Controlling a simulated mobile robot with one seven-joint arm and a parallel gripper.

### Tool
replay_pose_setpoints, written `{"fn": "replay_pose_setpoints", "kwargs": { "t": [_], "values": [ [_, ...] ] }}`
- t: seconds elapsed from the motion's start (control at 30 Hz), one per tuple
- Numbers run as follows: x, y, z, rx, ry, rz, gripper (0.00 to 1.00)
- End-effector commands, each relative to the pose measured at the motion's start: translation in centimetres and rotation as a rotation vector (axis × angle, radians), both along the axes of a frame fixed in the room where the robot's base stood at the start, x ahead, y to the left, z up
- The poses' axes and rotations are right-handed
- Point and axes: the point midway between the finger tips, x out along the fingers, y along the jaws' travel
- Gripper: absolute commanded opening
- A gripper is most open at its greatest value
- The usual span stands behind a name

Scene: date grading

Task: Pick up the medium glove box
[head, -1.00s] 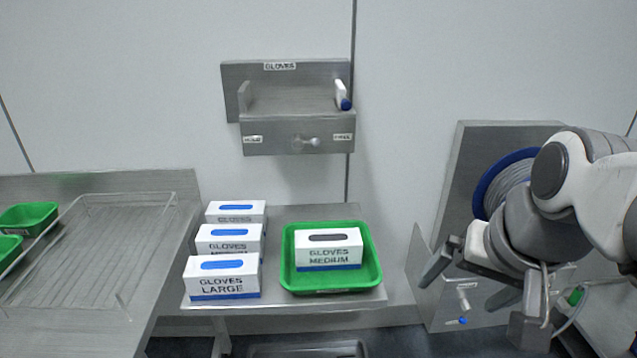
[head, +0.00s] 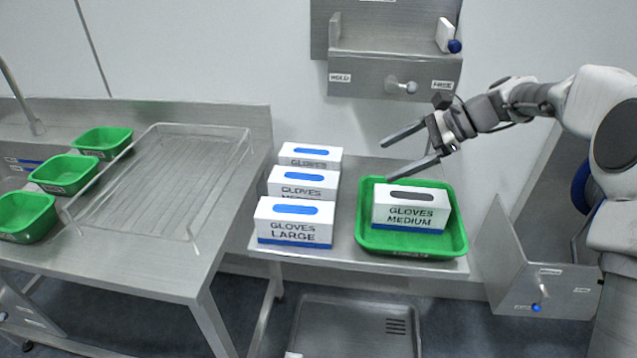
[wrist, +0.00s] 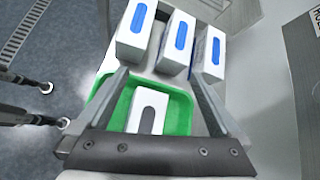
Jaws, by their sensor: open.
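A white box marked GLOVES MEDIUM with a blue slot (head: 303,186) stands in the middle of a row on the steel table. A second GLOVES MEDIUM box (head: 411,208), with a dark slot, sits in a green tray (head: 458,240) to the right. My gripper (head: 386,160) is open and empty, above the table behind the tray, its fingers pointing left toward the row. In the wrist view, the middle row box (wrist: 176,45) lies beyond the fingertips, and the dark-slotted box (wrist: 148,111) shows between the fingers.
A GLOVES LARGE box (head: 295,224) stands close in front of the row's medium box, another glove box (head: 310,156) close behind. A wall shelf (head: 395,75) hangs above. A wire-edged tray (head: 165,180) and green bins (head: 64,174) are on the left bench.

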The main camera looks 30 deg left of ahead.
Motion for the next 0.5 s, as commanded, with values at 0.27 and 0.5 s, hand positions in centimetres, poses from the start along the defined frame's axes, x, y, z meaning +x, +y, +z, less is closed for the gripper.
{"fn": "replay_pose_setpoints", "kwargs": {
  "t": [0.27, 0.5],
  "values": [
    [3.9, 3.9, -5.4, 0.165, 0.274, -0.095, 1.00],
    [4.8, 5.2, -7.0, 0.217, 0.361, -0.123, 1.00]
  ]
}}
